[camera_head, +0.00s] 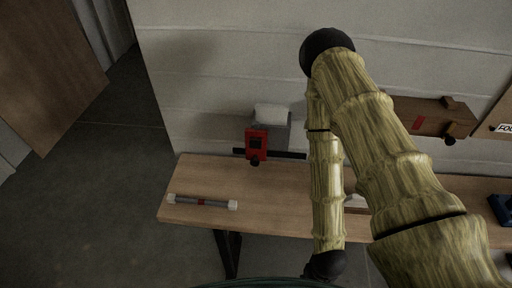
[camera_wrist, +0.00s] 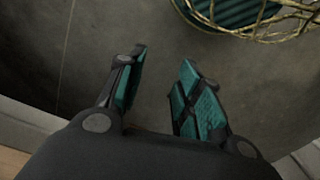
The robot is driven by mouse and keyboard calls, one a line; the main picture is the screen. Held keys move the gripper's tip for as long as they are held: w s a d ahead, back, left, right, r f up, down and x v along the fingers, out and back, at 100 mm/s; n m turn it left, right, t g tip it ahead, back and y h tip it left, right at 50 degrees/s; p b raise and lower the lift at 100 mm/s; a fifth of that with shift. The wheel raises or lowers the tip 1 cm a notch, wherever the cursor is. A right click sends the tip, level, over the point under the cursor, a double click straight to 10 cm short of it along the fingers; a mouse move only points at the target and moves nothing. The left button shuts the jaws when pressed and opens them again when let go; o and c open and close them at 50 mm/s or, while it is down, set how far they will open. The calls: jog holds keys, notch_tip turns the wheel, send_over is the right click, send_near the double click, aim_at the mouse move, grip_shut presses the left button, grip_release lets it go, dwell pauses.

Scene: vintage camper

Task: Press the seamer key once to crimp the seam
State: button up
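A red device (camera_head: 257,145) with a dark square centre and a black knob stands at the back edge of the workbench, in front of a pale grey block (camera_head: 271,115). A black bar runs out to both sides of it. I cannot tell which part is the seamer key. My gripper (camera_wrist: 163,60) is open and empty in the wrist view, its teal-padded fingers apart over the dark floor. The gripper's fingers do not show in the head view, and the red device does not show in the wrist view.
The wooden workbench (camera_head: 270,196) stands against a white panelled wall. A grey rod (camera_head: 188,201) with white ends lies at its left. A brown wooden block (camera_head: 420,118) and a blue object (camera_head: 502,208) are at the right. My arm hides the bench's middle.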

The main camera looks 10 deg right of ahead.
jog(key=shift+c, duration=0.3)
grip_shut()
dwell(1.1)
